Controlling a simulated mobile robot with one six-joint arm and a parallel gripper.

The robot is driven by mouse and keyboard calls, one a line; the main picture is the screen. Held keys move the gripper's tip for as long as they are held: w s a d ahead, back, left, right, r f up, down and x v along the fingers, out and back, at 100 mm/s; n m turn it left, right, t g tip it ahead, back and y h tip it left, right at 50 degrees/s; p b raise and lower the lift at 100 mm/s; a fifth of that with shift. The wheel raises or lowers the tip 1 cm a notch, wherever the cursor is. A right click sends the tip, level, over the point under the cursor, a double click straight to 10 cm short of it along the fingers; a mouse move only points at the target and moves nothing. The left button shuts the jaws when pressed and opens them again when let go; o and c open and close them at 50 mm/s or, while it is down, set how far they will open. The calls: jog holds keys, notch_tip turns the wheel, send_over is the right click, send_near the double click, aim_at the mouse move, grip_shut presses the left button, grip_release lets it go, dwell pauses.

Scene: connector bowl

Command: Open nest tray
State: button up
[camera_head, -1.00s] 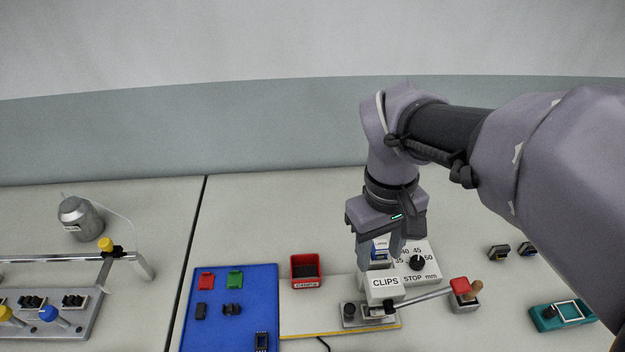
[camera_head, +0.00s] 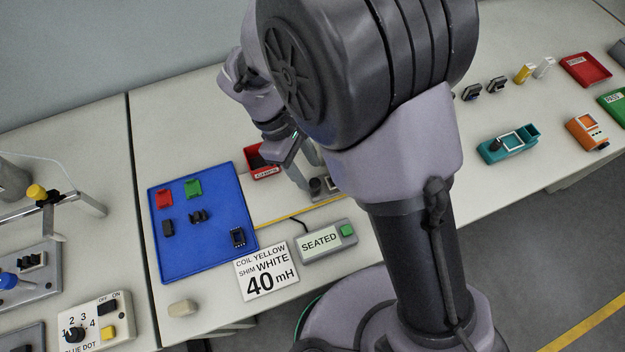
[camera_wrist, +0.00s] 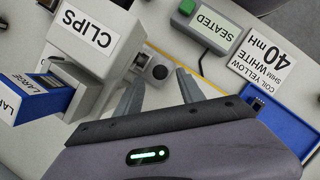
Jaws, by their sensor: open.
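My gripper (camera_head: 312,180) is open and empty, its fingers pointing down at the bench beside a small grey metal fixture with a round black knob (camera_head: 315,186). In the wrist view, the two fingers of my gripper (camera_wrist: 160,88) stand apart, with the knob of the fixture (camera_wrist: 160,72) beyond the gap between them. A grey housing labelled CLIPS (camera_wrist: 88,40) stands to the left of the fingers, with a blue drawer marked LARGE (camera_wrist: 45,100) beside it. No part is labelled as the nest tray, and my arm hides most of the fixture in the head view.
A blue mat (camera_head: 205,240) holds red, green and black parts. A SEATED box (camera_head: 325,242) and a 40 mH card (camera_head: 266,272) lie in front. A teal device (camera_head: 508,145) is at right.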

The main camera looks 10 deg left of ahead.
aim_at(314, 182)
jog(key=b+x, duration=0.1)
jog(key=x, duration=0.3)
grip_shut()
dwell(1.4)
